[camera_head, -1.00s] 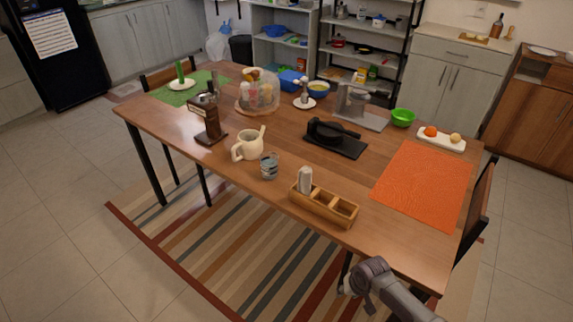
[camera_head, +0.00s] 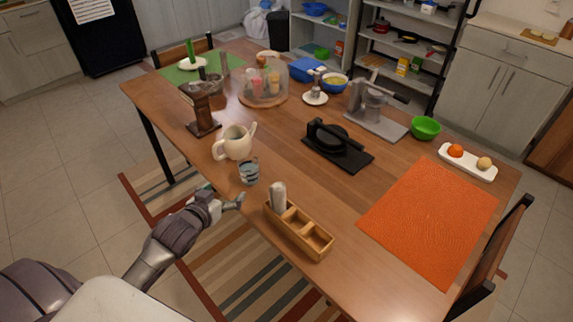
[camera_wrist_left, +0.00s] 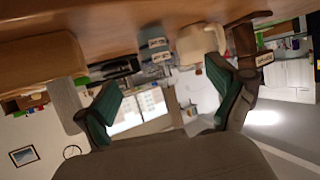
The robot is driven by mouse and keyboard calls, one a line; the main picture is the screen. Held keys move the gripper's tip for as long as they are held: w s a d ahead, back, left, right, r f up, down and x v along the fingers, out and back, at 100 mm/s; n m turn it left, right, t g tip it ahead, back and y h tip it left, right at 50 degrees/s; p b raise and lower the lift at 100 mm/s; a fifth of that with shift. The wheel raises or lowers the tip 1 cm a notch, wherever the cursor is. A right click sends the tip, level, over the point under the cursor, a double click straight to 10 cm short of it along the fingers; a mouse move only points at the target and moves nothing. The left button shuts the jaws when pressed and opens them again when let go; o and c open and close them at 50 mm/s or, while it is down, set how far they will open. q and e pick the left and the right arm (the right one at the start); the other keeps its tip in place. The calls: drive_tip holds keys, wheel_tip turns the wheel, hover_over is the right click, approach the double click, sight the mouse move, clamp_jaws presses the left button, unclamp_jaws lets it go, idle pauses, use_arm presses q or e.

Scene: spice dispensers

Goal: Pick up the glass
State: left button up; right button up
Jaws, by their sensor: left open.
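The glass (camera_head: 249,172) is a small clear tumbler with blue-grey bands, standing upright near the front edge of the wooden table. It also shows upside down in the left wrist view (camera_wrist_left: 156,50), between and beyond the fingers. My left gripper (camera_head: 226,198) is at the table's front edge, just in front of and a little left of the glass, apart from it. In the left wrist view the two green-padded fingers (camera_wrist_left: 163,82) are spread wide with nothing between them. My right gripper is not in view.
A cream pitcher (camera_head: 234,142) stands close behind the glass. A wooden compartment box (camera_head: 309,239) holding a white shaker (camera_head: 278,196) is to its right. A brown wooden grinder (camera_head: 202,112) stands behind left. Bare table lies between the glass and the black press (camera_head: 335,147).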

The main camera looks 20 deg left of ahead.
sight(242, 174)
use_arm(q)
drive_tip(key=x, duration=0.5)
drive_tip(key=r+x, duration=0.1)
drive_tip(key=x, duration=0.1)
drive_tip(key=shift+w+d, duration=0.15)
drive_tip(key=shift+w, duration=0.4)
drive_tip(key=shift+d+x, duration=0.15)
drive_tip(key=shift+x, duration=0.85)
drive_tip(key=shift+d+x, duration=0.15)
drive_tip(key=shift+x, duration=0.9)
drive_tip(key=shift+d+x, duration=0.2)
drive_tip(key=shift+x, duration=0.8)
drive_tip(key=shift+r, duration=0.1)
drive_tip(key=c, duration=1.3)
drive_tip(key=shift+r, duration=0.1)
drive_tip(key=shift+c, duration=1.2)
drive_tip(key=shift+w+r, duration=0.1)
drive_tip(key=shift+r, duration=0.05)
